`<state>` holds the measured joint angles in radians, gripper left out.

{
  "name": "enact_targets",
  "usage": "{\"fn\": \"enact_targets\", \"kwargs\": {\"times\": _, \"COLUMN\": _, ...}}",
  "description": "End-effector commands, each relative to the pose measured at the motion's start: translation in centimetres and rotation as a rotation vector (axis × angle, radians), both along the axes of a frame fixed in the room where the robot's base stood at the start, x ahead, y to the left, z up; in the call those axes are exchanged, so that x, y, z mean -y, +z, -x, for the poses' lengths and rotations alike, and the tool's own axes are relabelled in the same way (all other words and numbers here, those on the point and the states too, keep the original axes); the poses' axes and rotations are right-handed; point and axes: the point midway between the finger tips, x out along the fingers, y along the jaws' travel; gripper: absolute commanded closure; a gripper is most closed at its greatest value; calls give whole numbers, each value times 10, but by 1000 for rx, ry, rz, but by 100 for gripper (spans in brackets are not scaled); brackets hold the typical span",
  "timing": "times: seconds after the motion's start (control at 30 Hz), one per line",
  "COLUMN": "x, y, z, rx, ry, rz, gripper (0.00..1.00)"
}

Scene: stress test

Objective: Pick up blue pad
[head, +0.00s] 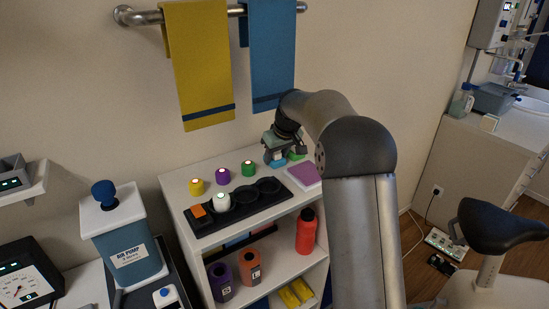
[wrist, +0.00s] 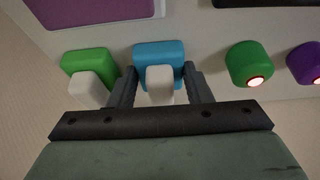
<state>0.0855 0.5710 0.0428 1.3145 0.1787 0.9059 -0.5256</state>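The blue pad (wrist: 158,52) is a rounded block with a white handle (wrist: 160,85) toward me, standing on the white shelf top. In the wrist view my gripper (wrist: 160,72) has one finger on each side of it. The fingers are open, with gaps beside the white handle. Whether the fingertips touch the pad's sides is hard to tell. In the head view my gripper (head: 279,154) is low over the back of the shelf top, and a bit of the blue pad (head: 279,163) shows beneath it.
A green pad (wrist: 87,62) with a white handle stands close left of my gripper in the wrist view. A purple pad (head: 304,175) and a black tray (head: 240,210) lie nearby. Green (head: 248,169), purple (head: 222,176) and yellow (head: 196,187) buttons line the back. Towels (head: 203,70) hang above.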

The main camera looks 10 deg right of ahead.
Motion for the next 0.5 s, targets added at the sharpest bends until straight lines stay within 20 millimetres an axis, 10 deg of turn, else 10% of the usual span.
{"fn": "enact_targets", "kwargs": {"times": 0.5, "x": 0, "y": 9, "z": 0, "rx": 1, "ry": 1, "rz": 0, "gripper": 78}}
